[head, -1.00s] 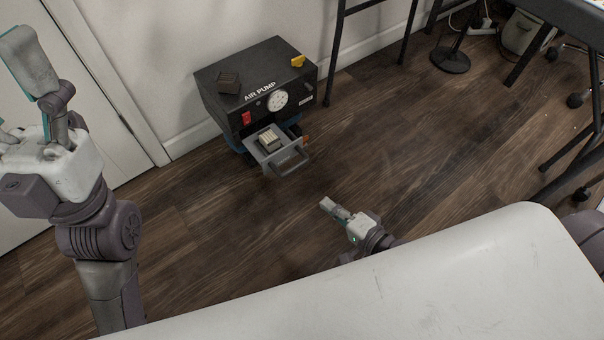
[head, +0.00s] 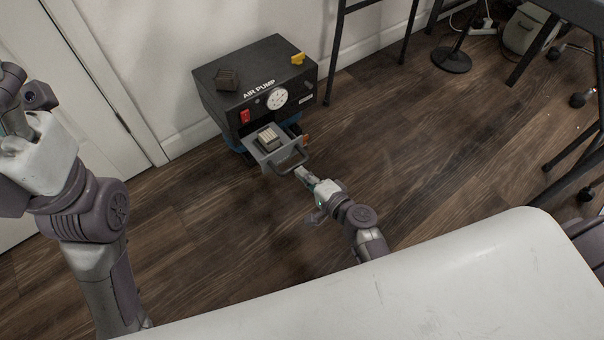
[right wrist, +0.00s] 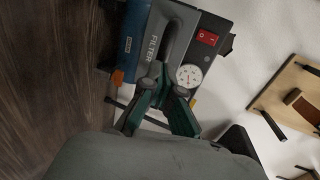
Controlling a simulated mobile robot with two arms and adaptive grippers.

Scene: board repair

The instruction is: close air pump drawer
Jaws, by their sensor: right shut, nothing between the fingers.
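The black air pump (head: 262,88) stands on the floor against the wall. Its drawer (head: 268,146) is pulled out at the front, with a small ribbed filter block (head: 268,138) lying in it. My right gripper (head: 300,172) is shut and empty, its fingertips at or very near the drawer handle (head: 291,160). In the right wrist view the shut fingers (right wrist: 163,82) lie against or just in front of the dark handle (right wrist: 178,45) on the drawer front marked FILTER (right wrist: 150,50). Contact is hard to tell. My left gripper (head: 12,85) is at the left edge, partly cut off, away from the pump.
A dark block (head: 227,80) and a yellow piece (head: 298,58) lie on top of the pump. Black table legs (head: 336,50) stand to its right. The wooden floor in front of the pump is clear. A white surface (head: 420,285) fills the foreground.

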